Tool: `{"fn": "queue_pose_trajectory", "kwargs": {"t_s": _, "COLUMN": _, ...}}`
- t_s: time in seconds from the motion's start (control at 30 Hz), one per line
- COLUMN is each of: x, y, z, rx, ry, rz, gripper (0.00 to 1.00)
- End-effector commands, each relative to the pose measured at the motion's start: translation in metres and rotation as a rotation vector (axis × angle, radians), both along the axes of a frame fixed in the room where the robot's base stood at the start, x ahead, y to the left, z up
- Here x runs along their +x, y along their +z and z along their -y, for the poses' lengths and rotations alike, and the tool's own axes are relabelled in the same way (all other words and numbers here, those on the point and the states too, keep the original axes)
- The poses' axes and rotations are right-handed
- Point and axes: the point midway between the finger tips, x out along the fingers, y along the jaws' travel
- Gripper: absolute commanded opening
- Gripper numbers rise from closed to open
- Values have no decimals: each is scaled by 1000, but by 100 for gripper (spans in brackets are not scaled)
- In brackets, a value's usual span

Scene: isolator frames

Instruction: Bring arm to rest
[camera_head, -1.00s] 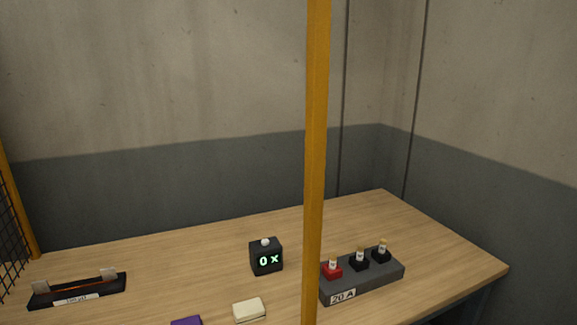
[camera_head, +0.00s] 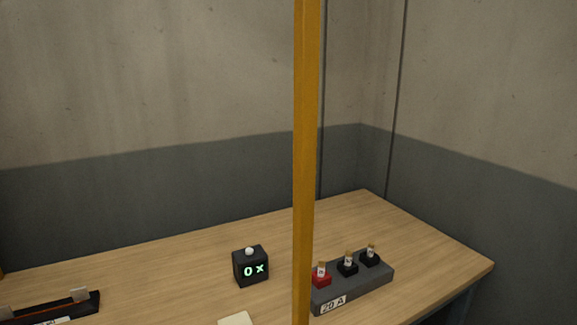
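My gripper and arm are not in view in the head camera. The wooden table (camera_head: 170,262) fills the lower part of the picture. On it stands a small black box (camera_head: 250,267) with a white knob on top and a green display reading "0 X". To its right is a grey block (camera_head: 355,289) labelled "20 A". It bears one red holder (camera_head: 321,279) and two black holders (camera_head: 347,267), each with a small labelled fuse-like piece upright in it.
A yellow post (camera_head: 304,170) stands upright in front of the table, between the black box and the grey block. A black rack (camera_head: 60,308) with upright clips is cut off at lower left. A cream block (camera_head: 235,319) shows at the bottom edge. Grey walls (camera_head: 150,200) close the back and right.

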Motion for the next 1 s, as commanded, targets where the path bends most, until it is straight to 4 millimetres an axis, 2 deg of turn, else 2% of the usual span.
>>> {"fn": "queue_pose_trajectory", "kwargs": {"t_s": 0.63, "x": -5, "y": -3, "z": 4, "rx": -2, "ry": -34, "rz": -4, "gripper": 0}}
{"fn": "queue_pose_trajectory", "kwargs": {"t_s": 1.0, "x": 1, "y": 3, "z": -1, "rx": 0, "ry": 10, "rz": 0, "gripper": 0}}
